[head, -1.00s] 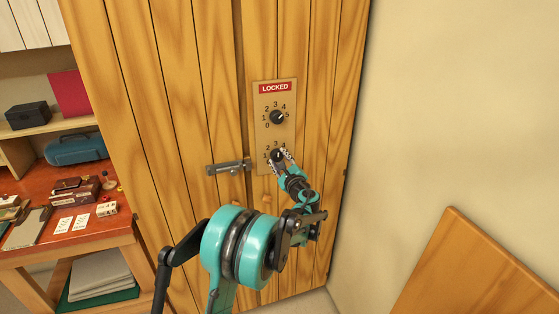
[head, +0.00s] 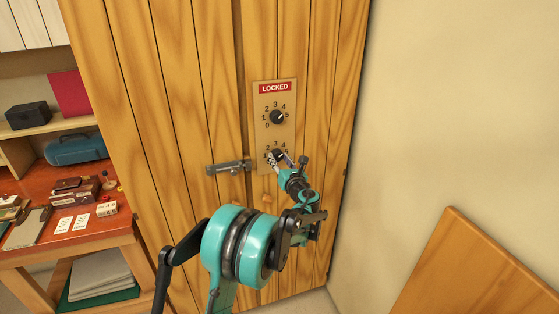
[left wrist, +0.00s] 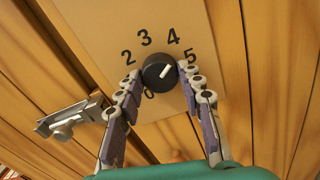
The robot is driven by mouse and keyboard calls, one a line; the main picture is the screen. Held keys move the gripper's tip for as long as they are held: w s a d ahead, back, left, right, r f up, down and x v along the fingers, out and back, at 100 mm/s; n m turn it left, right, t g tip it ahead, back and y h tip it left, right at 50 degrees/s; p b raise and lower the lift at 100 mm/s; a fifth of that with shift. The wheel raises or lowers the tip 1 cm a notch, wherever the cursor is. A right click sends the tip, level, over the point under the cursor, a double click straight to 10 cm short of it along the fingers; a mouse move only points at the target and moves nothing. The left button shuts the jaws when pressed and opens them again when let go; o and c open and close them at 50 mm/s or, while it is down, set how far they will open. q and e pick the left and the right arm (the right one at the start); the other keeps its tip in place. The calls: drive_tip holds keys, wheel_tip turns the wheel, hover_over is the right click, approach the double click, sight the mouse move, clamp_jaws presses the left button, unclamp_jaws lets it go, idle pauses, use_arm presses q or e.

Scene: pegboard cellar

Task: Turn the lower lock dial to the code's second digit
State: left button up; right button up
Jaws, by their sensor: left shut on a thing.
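The lower lock dial (left wrist: 158,72) is a black round knob on a tan lock plate (left wrist: 105,40). In the left wrist view its white mark points up and to the right, between the 4 and the 5. My left gripper (left wrist: 158,84) is shut on this dial, one finger on each side. In the head view the left gripper (head: 279,161) covers part of the lower dial and its numbers. The upper dial (head: 277,117) has its mark pointing to the upper right. A red LOCKED sign (head: 275,88) is above it. My right gripper is not in view.
The plate is on a wooden plank door (head: 190,90). A metal bolt (head: 228,168) sticks out left of the lower dial. At left, a red-topped bench (head: 35,255) holds paper cards, boxes and small items. A wooden board (head: 480,270) leans at the lower right.

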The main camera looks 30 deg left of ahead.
use_arm(q)
drive_tip(key=m, duration=0.6)
drive_tip(key=shift+m, duration=0.3)
idle(0.4)
drive_tip(key=o, duration=1.2)
drive_tip(key=v, duration=1.2)
drive_tip(key=shift+a, duration=0.1)
